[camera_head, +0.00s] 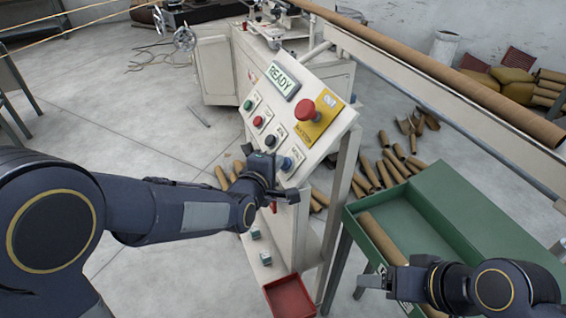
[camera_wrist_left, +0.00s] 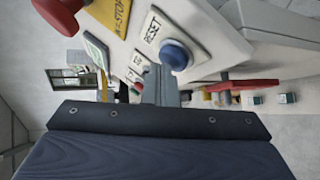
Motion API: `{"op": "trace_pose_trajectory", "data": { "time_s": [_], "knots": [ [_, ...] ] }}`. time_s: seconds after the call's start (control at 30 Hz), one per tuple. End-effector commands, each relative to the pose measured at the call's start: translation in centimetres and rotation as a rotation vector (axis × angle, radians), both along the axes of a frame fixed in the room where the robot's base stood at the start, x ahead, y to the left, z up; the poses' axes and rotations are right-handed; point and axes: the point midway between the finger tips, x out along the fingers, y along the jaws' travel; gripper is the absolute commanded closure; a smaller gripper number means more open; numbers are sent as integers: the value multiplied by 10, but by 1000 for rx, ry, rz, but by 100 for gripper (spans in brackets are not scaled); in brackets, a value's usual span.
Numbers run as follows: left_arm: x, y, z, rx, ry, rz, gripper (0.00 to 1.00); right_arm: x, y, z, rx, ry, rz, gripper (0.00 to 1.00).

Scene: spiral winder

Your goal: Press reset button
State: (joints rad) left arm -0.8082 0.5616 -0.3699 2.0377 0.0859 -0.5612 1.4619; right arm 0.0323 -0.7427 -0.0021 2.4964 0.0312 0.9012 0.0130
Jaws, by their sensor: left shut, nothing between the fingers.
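The blue reset button (camera_head: 287,163) sits at the lower edge of the sloped control panel (camera_head: 318,137). In the left wrist view the blue button (camera_wrist_left: 176,55) shows beside a RESET label (camera_wrist_left: 152,28). My left gripper (camera_head: 267,166) is shut and empty, just in front of the panel's lower part. In the left wrist view its fingertips (camera_wrist_left: 160,78) are just beside and below the button; I cannot tell whether they touch it. My right gripper (camera_head: 374,281) is low at the right, by the green tray; its finger gap is unclear.
A red emergency-stop knob (camera_head: 305,109) on a yellow plate and a READY display (camera_head: 283,81) are on the panel. Green, red and black buttons line its left side. A red bin (camera_head: 290,297) is below. A green tray (camera_head: 450,207) holds a cardboard tube (camera_head: 382,238).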

Motion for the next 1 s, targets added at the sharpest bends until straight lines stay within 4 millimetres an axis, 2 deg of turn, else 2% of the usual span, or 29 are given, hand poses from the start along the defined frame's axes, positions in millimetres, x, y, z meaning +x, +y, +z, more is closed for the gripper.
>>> {"op": "trace_pose_trajectory", "data": {
  "time_s": [0.23, 0.63, 1.0],
  "knots": [
    [-3, 9, 8, -1, -1, -1, 100, 0, 0, -1, 0, 0, 0, 31],
    [-4, 12, 11, -1, 0, 0, 100, 0, 0, 0, 0, 0, 0, 31],
    [-12, 38, 35, -3, -1, 2, 100, 0, 0, 4, 0, 0, 0, 31]
  ]
}}
